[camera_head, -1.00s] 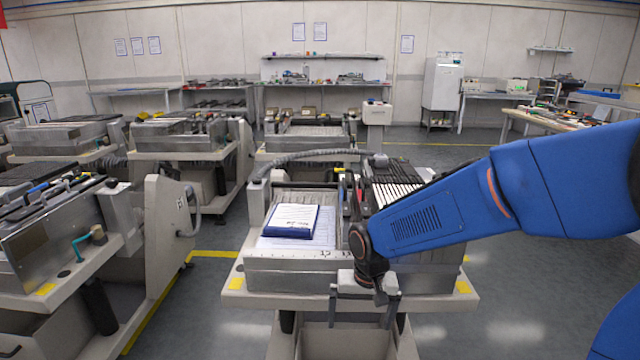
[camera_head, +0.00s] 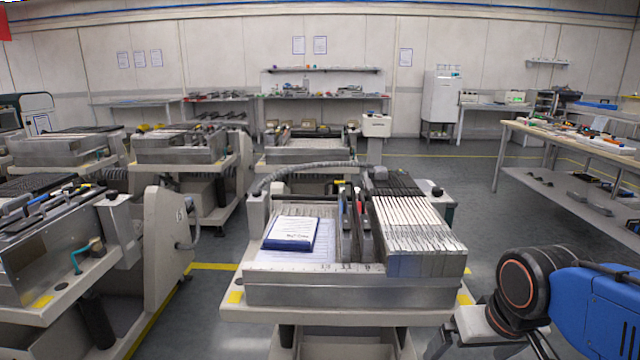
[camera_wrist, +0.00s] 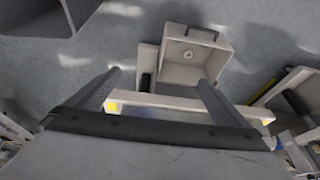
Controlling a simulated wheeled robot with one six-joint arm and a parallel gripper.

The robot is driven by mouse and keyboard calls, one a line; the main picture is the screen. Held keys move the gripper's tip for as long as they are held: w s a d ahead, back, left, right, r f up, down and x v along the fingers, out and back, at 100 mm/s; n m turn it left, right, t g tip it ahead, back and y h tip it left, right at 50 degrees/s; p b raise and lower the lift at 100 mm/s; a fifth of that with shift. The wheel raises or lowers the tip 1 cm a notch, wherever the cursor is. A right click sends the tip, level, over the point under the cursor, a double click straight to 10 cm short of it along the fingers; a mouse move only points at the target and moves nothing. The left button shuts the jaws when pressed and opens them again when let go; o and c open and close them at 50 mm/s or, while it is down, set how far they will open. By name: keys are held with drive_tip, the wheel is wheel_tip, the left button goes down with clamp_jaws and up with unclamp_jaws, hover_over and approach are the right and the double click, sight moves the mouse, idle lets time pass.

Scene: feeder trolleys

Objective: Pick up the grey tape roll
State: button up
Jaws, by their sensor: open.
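A small round grey thing with a dark centre (camera_wrist: 188,55) lies on the floor of an open pale bin (camera_wrist: 222,62) in the wrist view. It looks like the grey tape roll, but it is too small to be sure. The bin is low down, just beyond the pale front edge of a trolley in that view. My gripper (camera_wrist: 158,77) is open, with its two dark fingers apart and nothing between them. In the head view the gripper (camera_head: 490,346) is partly cut off at the lower right. No tape roll shows in the head view.
The middle trolley (camera_head: 350,290) carries feeders (camera_head: 415,222) and a blue-edged pad (camera_head: 291,233). Other trolleys stand left and behind. A workbench (camera_head: 565,135) with loose items is at the right. Open floor (camera_head: 500,215) lies between trolley and bench.

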drive_tip(key=shift+t, duration=0.3)
drive_tip(key=s, duration=0.1)
drive_tip(key=s+d, duration=0.1)
drive_tip(key=s, duration=0.1)
drive_tip(key=s+d, duration=0.1)
drive_tip(key=shift+s+r, duration=0.15)
drive_tip(key=shift+r, duration=0.05)
drive_tip(key=shift+c, duration=0.6)
